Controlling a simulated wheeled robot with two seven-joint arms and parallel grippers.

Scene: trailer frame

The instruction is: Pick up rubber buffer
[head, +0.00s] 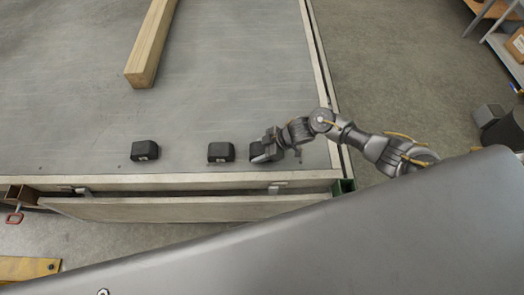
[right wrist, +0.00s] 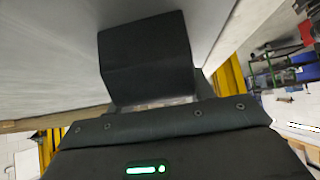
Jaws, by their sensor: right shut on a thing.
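Several black rubber buffers stand in a row on the grey trailer bed near its front edge. One rubber buffer (head: 144,150) is at the left and another rubber buffer (head: 221,152) is in the middle. My right gripper (head: 264,152) is at the rightmost rubber buffer (head: 256,149) and is shut on it, partly covering it. In the right wrist view this rubber buffer (right wrist: 147,58) shows as a large black block directly in front of my gripper. It appears to be at the bed surface; any gap beneath it cannot be told. My left gripper is not in view.
A long wooden beam (head: 152,45) lies on the trailer bed (head: 230,85) behind the buffers. The bed's front rim (head: 160,181) and right rim (head: 322,70) bound it. A shelf (head: 495,30) stands at the far right. The bed right of the beam is clear.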

